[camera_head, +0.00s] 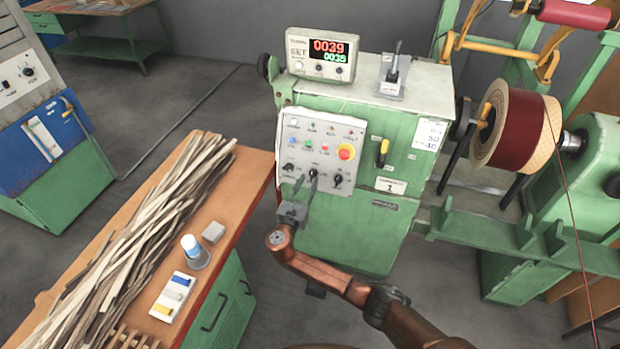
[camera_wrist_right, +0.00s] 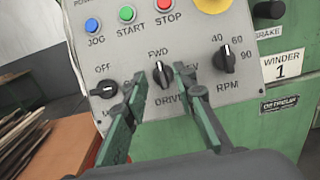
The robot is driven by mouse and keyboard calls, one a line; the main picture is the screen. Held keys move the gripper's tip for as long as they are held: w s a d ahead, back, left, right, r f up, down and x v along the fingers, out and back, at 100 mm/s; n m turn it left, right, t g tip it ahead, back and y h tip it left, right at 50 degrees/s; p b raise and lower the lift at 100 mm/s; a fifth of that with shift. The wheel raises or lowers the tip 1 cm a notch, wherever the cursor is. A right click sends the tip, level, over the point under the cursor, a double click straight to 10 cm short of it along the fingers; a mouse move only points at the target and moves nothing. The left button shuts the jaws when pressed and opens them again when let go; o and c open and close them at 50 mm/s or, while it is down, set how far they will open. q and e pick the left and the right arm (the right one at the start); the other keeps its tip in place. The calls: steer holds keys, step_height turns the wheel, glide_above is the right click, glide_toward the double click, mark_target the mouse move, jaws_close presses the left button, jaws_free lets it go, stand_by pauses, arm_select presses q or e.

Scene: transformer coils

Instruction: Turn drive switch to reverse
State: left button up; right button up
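The drive switch (camera_wrist_right: 163,76) is a black knob on the grey control panel (camera_head: 300,135), labelled FWD above and DRIVE below. In the wrist view its handle stands nearly upright, towards FWD. The REV label at its right is partly hidden by a finger. My right gripper (camera_wrist_right: 160,80) is open, with one green finger on each side of the knob. I cannot tell whether either finger touches it. In the head view my right gripper (camera_head: 312,180) is at the panel's lower middle and covers most of the switch. My left gripper is not in view.
An OFF-marked knob (camera_wrist_right: 104,89) sits to the left and an RPM knob (camera_wrist_right: 224,59) to the right, both close to the fingers. Push buttons and a red-yellow emergency stop (camera_head: 346,152) are above. A wooden-topped bench (camera_head: 225,200) with strips stands left of the machine.

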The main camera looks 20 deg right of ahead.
mark_target(312, 173)
steer(key=shift+x, duration=1.85)
steer(key=shift+c, duration=0.5)
steer(key=shift+s+f, duration=0.1)
jaws_close()
